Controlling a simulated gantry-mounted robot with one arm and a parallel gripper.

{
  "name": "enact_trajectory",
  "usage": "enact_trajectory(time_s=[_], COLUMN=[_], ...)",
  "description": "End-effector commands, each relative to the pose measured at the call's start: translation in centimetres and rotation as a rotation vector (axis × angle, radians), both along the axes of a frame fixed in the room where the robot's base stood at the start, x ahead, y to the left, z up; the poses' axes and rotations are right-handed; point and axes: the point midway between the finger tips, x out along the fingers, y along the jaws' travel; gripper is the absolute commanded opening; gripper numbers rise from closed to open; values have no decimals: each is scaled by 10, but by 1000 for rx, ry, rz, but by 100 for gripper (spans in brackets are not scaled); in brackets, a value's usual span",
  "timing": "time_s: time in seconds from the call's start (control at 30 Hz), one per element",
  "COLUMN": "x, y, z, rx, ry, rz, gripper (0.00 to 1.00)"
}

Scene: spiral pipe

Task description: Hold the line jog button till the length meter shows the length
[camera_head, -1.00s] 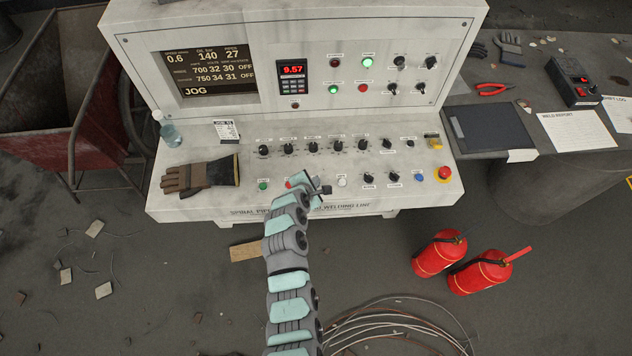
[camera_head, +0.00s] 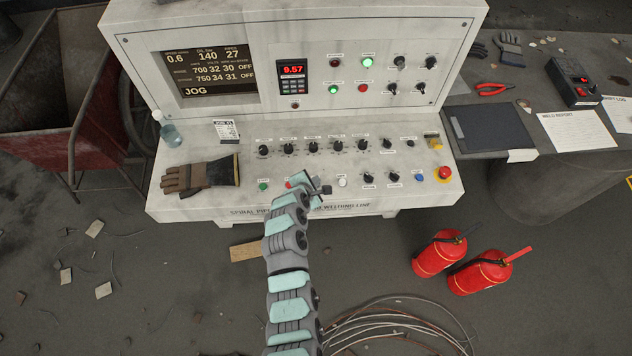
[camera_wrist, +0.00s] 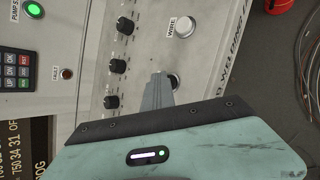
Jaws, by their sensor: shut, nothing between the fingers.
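The length meter (camera_head: 292,70) is a black unit with a keypad on the upright panel, and it reads 9.57 in red. Part of its keypad shows in the wrist view (camera_wrist: 18,72). My gripper (camera_head: 318,186) is shut and empty at the front row of the desk, between a red button (camera_head: 290,184) and a white button (camera_head: 342,181). In the wrist view, my gripper's fingertips (camera_wrist: 158,78) are at a dark round button (camera_wrist: 174,81), partly hidden by them. I cannot tell whether they press it. Its label is hidden. The white button beside it is labelled WIRE (camera_wrist: 184,27).
The screen (camera_head: 208,74) reads JOG. Several black knobs line the desk behind my gripper. A red emergency button (camera_head: 444,174) is at the right, and gloves (camera_head: 200,175) and a bottle (camera_head: 170,133) are at the left.

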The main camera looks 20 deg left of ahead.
Motion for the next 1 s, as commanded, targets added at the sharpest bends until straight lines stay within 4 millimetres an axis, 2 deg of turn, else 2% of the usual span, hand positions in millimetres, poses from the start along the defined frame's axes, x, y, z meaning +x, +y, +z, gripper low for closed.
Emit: enact_trajectory(time_s=[0.37, 0.73, 1.0], x=[-1, -1, -1], y=[0, 0, 0], z=[-1, 17, 16], rx=[0, -1, 0], ry=[1, 1, 0], rz=[0, 0, 0], gripper=[0, 0, 0])
